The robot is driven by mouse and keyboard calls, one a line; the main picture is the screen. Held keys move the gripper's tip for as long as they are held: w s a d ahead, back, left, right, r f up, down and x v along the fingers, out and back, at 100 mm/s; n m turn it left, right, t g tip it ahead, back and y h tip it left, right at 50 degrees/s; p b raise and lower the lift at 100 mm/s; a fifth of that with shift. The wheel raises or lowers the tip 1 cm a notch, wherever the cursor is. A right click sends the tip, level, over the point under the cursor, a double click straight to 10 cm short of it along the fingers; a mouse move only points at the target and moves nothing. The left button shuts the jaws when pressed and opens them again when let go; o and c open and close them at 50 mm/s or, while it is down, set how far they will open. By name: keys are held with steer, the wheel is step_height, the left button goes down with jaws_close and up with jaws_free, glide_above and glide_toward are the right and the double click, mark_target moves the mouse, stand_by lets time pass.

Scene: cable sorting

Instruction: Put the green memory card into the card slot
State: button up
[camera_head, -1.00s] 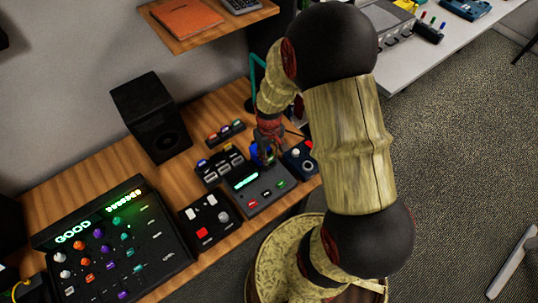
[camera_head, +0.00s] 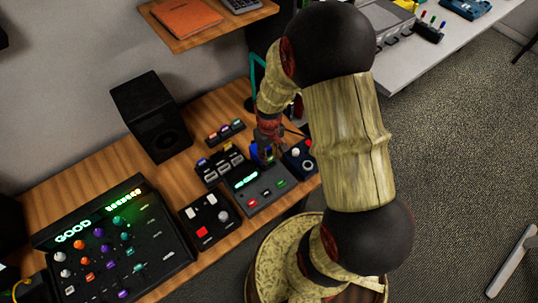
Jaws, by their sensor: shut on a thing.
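My gripper (camera_head: 265,157) points down over the back of a dark console (camera_head: 262,187) with a small green-lit display. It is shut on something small. The held thing is mostly hidden by the fingers, and its colour and shape are too small to make out. A blue patch shows at the gripper's left side. I cannot pick out the green memory card or tell which opening is the card slot.
A dark block with pale-topped parts (camera_head: 219,165) stands left of the console, a box with a knob (camera_head: 298,155) right. A switch panel (camera_head: 207,220), a large mixer (camera_head: 115,245) and a black speaker (camera_head: 152,117) lie further left. A shelf (camera_head: 205,22) hangs above.

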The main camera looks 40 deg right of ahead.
steer(key=shift+f+b, duration=0.55)
steer(key=shift+f, duration=0.6)
stand_by(0.9)
steer(key=o, duration=0.8)
steer(key=o, duration=0.4)
steer(key=shift+o, duration=1)
steer(key=shift+r, duration=0.1)
steer(key=shift+r+p, duration=2.75)
steer(key=shift+r, duration=0.7)
